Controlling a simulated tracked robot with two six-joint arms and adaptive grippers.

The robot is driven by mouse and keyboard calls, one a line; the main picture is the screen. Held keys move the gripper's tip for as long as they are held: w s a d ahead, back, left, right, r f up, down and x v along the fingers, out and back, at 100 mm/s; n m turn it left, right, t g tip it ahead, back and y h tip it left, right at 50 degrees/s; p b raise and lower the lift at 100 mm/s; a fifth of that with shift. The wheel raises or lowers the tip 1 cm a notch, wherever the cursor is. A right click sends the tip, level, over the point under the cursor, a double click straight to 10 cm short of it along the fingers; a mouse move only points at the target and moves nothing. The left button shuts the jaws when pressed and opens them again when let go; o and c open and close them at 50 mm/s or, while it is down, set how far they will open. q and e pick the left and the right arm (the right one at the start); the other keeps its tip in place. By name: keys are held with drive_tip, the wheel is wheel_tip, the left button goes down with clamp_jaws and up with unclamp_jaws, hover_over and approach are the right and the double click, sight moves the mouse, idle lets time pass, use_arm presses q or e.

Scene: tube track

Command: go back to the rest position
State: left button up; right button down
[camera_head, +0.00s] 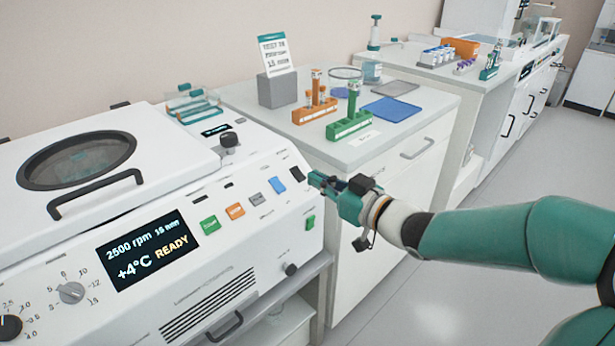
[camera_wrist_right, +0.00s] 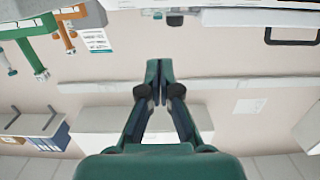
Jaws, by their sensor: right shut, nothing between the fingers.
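My right gripper (camera_head: 316,180) is in front of the right end of the white centrifuge (camera_head: 215,249), close to its row of coloured buttons. I cannot tell from the head view whether it touches the panel. In the right wrist view the fingers of my right gripper (camera_wrist_right: 159,88) meet at the tips, shut with nothing between them. The centrifuge display (camera_head: 147,250) reads 2500 rpm, 15 min, +4°C, READY, and the lid (camera_head: 150,140) is down. My left gripper is not in view.
A white counter (camera_head: 440,112) behind my right gripper holds an orange tube rack (camera_head: 315,111), a green tube rack (camera_head: 349,126), a blue mat (camera_head: 391,110) and a sign (camera_head: 277,54) on a grey block. A further bench stands behind. The floor (camera_head: 480,185) on the right is clear.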

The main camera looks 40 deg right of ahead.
drive_tip(key=shift+s, duration=0.1)
idle(0.5)
